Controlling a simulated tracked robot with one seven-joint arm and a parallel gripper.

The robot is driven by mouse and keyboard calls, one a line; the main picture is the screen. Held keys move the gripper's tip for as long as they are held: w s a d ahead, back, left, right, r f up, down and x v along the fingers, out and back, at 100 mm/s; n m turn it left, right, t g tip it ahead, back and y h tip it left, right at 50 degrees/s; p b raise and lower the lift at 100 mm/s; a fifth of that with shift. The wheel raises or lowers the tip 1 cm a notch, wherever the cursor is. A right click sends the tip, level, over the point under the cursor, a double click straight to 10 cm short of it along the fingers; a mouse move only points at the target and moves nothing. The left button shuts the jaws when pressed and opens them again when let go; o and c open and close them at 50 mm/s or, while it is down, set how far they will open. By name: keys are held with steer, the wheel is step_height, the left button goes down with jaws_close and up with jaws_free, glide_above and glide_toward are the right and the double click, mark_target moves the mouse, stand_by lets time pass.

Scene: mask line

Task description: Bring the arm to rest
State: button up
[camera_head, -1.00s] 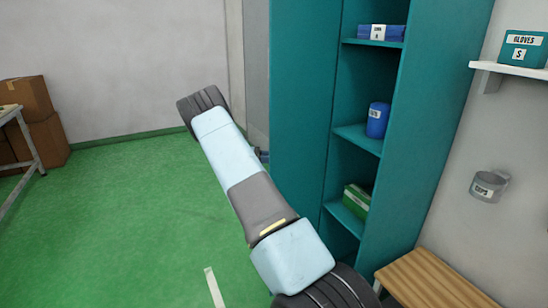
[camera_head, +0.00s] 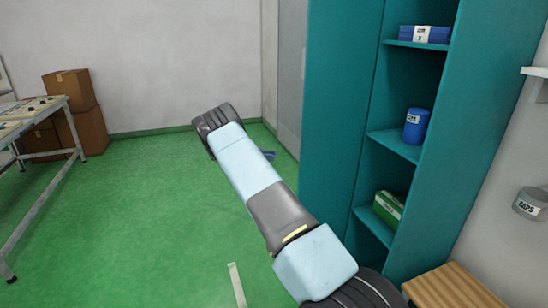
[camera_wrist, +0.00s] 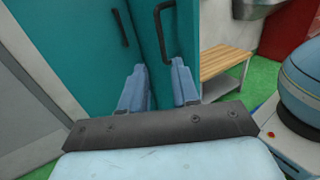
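My arm, in pale blue and dark grey links, stretches across the middle of the head view, from the lower right up to the left. My gripper (camera_wrist: 158,70) shows in the wrist view as two blue-grey fingers with a clear gap between them and nothing held. Teal cabinet doors with dark handles (camera_wrist: 165,30) are behind the fingers; I cannot tell the exact distance. In the head view, only a small bluish part of the gripper (camera_head: 269,154) shows past the arm.
A teal cabinet (camera_head: 335,110) with open shelves stands right of my arm, with a blue tub (camera_head: 416,126) on one shelf. A wooden bench (camera_head: 452,288) is at the lower right. A worktable (camera_head: 45,108) and cardboard boxes (camera_head: 85,128) are at the left.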

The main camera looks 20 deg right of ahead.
stand_by(0.5)
steer(key=s+a+r+m+t+y, duration=0.3)
steer(key=s+r+m+t+y, duration=0.35)
steer(key=s+r, duration=1.5)
steer(key=s+a+r+m+t+y, duration=0.1)
steer(key=s+a+t+y, duration=0.1)
steer(key=s, duration=0.7)
steer(key=s+a+r+m+t+y, duration=0.1)
steer(key=s+a+m+t+y, duration=0.1)
steer(key=s+a, duration=0.5)
steer(key=s+a+r+m+t+y, duration=0.2)
steer(key=s+a+t+y, duration=0.2)
steer(key=s, duration=0.7)
steer(key=shift+s+a+t, duration=0.2)
steer(key=shift+t, duration=0.25)
steer(key=shift+y, duration=0.25)
